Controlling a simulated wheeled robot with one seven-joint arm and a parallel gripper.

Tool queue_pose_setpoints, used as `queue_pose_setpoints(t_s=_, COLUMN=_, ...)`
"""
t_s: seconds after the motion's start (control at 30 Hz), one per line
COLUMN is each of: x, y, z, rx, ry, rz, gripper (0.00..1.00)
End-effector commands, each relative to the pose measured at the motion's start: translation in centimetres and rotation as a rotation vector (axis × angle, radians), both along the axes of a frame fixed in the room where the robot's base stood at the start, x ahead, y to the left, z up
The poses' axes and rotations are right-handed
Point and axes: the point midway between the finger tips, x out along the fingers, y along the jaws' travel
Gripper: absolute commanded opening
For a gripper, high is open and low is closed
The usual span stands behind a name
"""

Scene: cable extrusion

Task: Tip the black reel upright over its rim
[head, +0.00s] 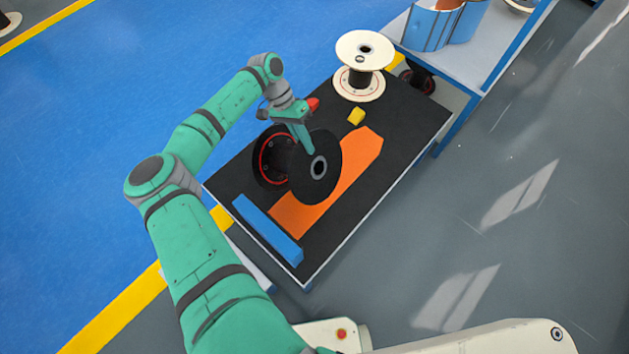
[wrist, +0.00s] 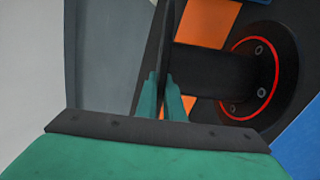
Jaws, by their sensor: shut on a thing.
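The black reel (head: 325,185) is on the dark tabletop with its axle lying roughly level in the head view, so both flanges stand on edge; I cannot tell if it leans. Its far flange and core show in the wrist view, the flange with a red ring (wrist: 279,75). My gripper (head: 309,152) reaches down to the upper rim of the right flange. In the wrist view my fingers (wrist: 166,98) are shut on this flange's edge, one on each side of the thin plate. The flange's lower rim is partly hidden there.
An orange strip (head: 355,160) runs under and beside the reel on the table (head: 405,120). A blue bar (head: 268,230) lies at the near left edge. A yellow block (head: 356,117) and a cream reel (head: 360,85) are at the back. A shelf (head: 470,65) stands behind.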

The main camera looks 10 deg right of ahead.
Motion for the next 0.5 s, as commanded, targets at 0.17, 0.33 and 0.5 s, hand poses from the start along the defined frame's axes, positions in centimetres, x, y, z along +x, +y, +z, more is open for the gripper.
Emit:
queue_pose_setpoints(t_s=0.17, x=1.0, y=0.8, z=0.1, rx=-0.028, ry=0.037, rz=0.003, gripper=0.00)
queue_pose_setpoints(t_s=0.33, x=2.1, y=1.5, z=0.3, rx=-0.053, ry=0.069, rz=0.003, gripper=0.00)
queue_pose_setpoints(t_s=0.5, x=2.6, y=2.0, z=0.4, rx=-0.071, ry=0.090, rz=0.001, gripper=0.00)
